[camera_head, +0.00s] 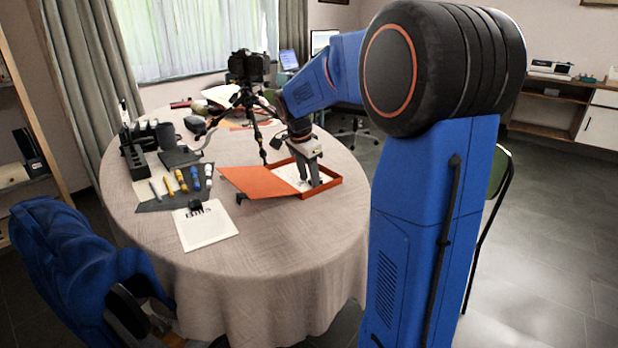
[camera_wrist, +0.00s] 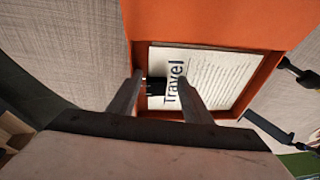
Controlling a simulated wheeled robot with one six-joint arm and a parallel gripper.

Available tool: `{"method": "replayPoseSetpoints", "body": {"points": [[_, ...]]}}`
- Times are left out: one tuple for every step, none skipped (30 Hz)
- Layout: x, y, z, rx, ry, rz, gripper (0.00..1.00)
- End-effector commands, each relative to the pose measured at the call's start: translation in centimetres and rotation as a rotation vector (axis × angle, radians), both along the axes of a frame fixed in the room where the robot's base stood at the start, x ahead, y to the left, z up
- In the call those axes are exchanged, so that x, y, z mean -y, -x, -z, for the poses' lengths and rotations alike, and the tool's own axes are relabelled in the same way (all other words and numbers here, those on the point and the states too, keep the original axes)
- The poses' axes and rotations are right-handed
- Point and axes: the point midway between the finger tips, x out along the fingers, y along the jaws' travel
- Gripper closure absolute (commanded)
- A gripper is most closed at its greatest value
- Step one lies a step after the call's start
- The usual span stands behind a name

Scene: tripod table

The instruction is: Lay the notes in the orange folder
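The orange folder (camera_head: 258,183) lies open on the round table, its flap out to the left and its shallow tray on the right. In the wrist view its orange cover (camera_wrist: 210,22) is at the top. A sheet of notes headed "Travel" (camera_wrist: 209,78) lies inside the tray, and it shows partly in the head view (camera_head: 289,173). A black clip (camera_wrist: 155,86) is at its edge. My gripper (camera_head: 311,184) reaches down into the tray. In the wrist view its fingers (camera_wrist: 160,72) stand apart on either side of the clip, with gaps visible; it looks open and empty.
Another clipped sheet, headed "Bills" (camera_head: 206,228), lies at the table's front left. Markers (camera_head: 182,181) on a dark mat (camera_head: 160,204) and a black organizer (camera_head: 134,160) are at the left. A camera on a tripod (camera_head: 247,98) stands close behind the folder.

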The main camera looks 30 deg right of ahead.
Motion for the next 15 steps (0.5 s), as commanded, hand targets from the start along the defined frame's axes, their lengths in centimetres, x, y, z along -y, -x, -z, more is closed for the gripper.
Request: {"method": "replayPoseSetpoints", "body": {"points": [[0.0,0.0,-0.1,0.0,0.0,0.0,0.54],[0.0,0.0,-0.2,0.0,0.0,0.0,0.54],[0.0,0.0,-0.4,0.001,0.0,0.0,0.54],[-0.1,0.0,-0.6,0.001,0.0,0.0,0.54],[-0.1,0.0,-0.9,0.002,0.0,0.0,0.54],[-0.3,0.1,-1.4,0.002,0.001,0.0,0.54],[-0.4,0.1,-1.8,0.003,0.001,-0.001,0.54],[-0.5,0.1,-2.2,0.003,0.001,-0.001,0.54],[-0.6,0.2,-2.9,0.003,0.001,-0.001,0.54],[-0.8,0.2,-3.5,0.004,0.001,-0.001,0.54],[-0.9,0.2,-4.0,0.003,0.001,-0.001,0.54],[-1.1,0.3,-4.8,0.002,0.001,0.0,0.54],[-1.2,0.4,-5.4,0.003,0.001,-0.001,0.54],[-1.4,0.4,-6.0,0.003,0.001,-0.001,0.54],[-1.6,0.5,-6.7,0.003,0.001,-0.001,0.54]]}}
